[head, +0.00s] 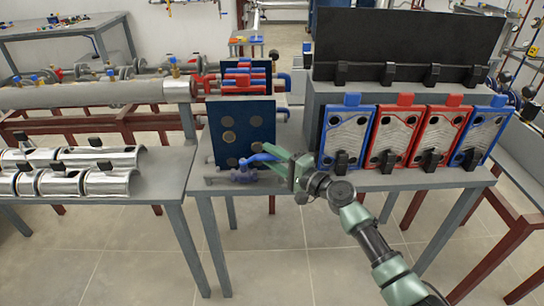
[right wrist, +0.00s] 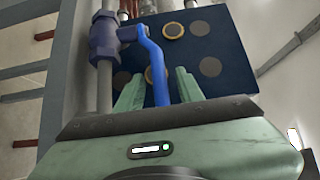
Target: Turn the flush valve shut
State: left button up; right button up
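The flush valve (head: 243,175) is a blue-violet body on a grey pipe at the foot of the dark blue plate exchanger (head: 252,125). Its bright blue lever handle (head: 262,157) points right, toward my right gripper (head: 283,158). In the right wrist view the valve body (right wrist: 103,38) is at upper left, and the bent handle (right wrist: 155,70) runs down between the two green fingers of the right gripper (right wrist: 158,88). The fingers are apart, with gaps visible on both sides of the handle. The handle's lower end is hidden behind the gripper body. My left gripper is not in view.
A rack with blue and red framed plates (head: 397,137) and black clips stands close right of the gripper. Curved metal shells (head: 75,183) lie on the left table. The grey bench top (head: 400,178) is narrow; open floor lies in front.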

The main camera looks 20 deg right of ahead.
grip_shut()
dwell(1.4)
